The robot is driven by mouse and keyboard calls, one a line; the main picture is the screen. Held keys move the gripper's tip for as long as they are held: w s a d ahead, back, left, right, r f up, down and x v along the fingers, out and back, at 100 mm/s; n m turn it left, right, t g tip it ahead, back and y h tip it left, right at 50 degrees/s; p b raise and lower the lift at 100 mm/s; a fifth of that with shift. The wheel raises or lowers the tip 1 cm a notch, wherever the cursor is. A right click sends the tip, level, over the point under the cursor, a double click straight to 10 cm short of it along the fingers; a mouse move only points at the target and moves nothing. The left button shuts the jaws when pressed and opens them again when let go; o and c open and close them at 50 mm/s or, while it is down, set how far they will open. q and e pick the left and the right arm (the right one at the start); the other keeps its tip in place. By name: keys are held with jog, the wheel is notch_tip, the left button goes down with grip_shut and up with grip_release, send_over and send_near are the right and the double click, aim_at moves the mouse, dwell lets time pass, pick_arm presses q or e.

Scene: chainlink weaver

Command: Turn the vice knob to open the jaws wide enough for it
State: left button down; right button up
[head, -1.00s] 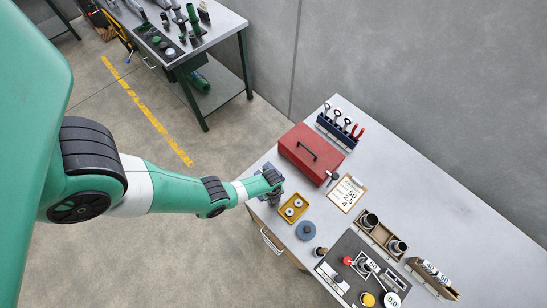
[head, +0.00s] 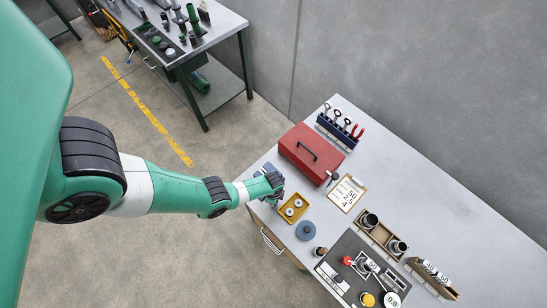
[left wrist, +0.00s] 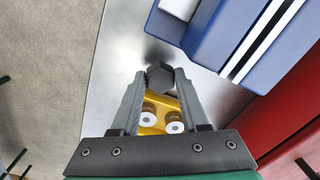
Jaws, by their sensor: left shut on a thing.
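The blue vice (left wrist: 215,38) stands at the left corner of the bench, and a bright gap runs between its blue blocks in the left wrist view. In the head view only small blue parts of the vice (head: 268,168) show past my arm. The dark, faceted knob (left wrist: 160,76) is between the fingertips of my left gripper (left wrist: 158,80), which is shut on it. In the head view my left gripper (head: 274,190) is at the vice, mostly hidden by my wrist. My right gripper is in neither view.
A yellow tray (head: 282,214) with two pale-topped round parts lies close to the gripper. A red toolbox (head: 303,160) stands behind the vice. A blue disc (head: 306,231), clipboard (head: 347,192) and dark mat (head: 350,250) with several parts lie farther right.

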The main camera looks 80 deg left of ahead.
pick_arm(q)
jog(key=n, duration=0.5)
jog(key=shift+n, duration=0.3)
jog(key=n, duration=0.4)
jog(key=shift+n, duration=0.3)
jog(key=n, duration=0.4)
jog(key=shift+w, duration=0.1)
jog(key=n, duration=0.5)
jog(key=shift+g, duration=0.3)
jog(key=shift+n, duration=0.3)
jog(key=shift+c, duration=2.1)
grip_release()
